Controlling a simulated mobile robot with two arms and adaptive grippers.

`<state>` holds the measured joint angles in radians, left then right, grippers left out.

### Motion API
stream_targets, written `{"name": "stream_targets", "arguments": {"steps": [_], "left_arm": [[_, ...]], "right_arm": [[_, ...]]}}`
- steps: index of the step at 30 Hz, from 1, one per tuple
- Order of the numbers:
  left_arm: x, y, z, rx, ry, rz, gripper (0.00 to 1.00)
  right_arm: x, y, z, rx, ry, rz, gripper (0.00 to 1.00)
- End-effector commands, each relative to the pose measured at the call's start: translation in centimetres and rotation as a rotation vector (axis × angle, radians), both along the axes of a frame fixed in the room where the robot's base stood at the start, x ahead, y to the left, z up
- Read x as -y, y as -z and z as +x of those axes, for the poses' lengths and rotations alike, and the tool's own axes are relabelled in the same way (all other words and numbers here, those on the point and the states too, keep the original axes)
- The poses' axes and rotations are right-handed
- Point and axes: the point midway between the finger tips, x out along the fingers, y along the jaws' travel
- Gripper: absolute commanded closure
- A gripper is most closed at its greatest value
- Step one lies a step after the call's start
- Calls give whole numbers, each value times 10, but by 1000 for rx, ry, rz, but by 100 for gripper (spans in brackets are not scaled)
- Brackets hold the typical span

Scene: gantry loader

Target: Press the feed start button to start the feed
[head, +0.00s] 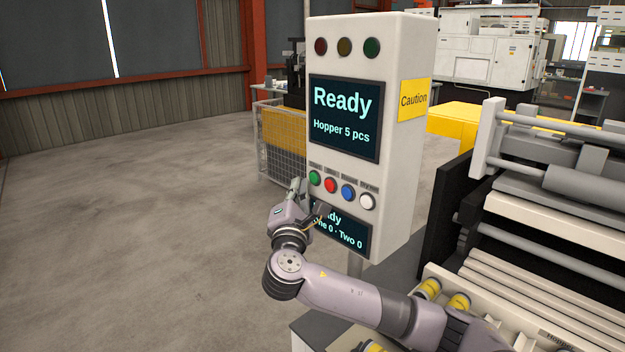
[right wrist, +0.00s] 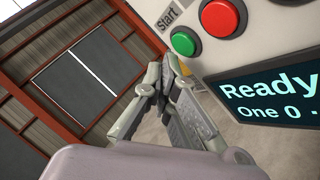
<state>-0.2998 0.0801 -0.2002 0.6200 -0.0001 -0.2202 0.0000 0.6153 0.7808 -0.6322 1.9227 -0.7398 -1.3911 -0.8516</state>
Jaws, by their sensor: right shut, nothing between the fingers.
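The green button (head: 314,178), marked "Start" in the right wrist view (right wrist: 184,43), is at the left end of a button row on the white control panel (head: 397,165). My right gripper (head: 299,187) is shut and empty, just left of and slightly below the green button. The upper screen (head: 344,117) reads "Ready". My left gripper is not in view.
Red (head: 330,185), blue (head: 348,192) and white (head: 367,201) buttons sit right of the green one. A lower screen (head: 350,238) is partly hidden by my right gripper. A roller machine (head: 560,190) stands at the right. The floor at left is clear.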

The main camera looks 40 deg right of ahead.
Motion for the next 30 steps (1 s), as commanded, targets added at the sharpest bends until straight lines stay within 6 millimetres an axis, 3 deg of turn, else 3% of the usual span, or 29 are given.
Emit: {"name": "stream_targets", "arguments": {"steps": [30], "left_arm": [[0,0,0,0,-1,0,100]], "right_arm": [[10,0,1,0,0,0,100]]}}
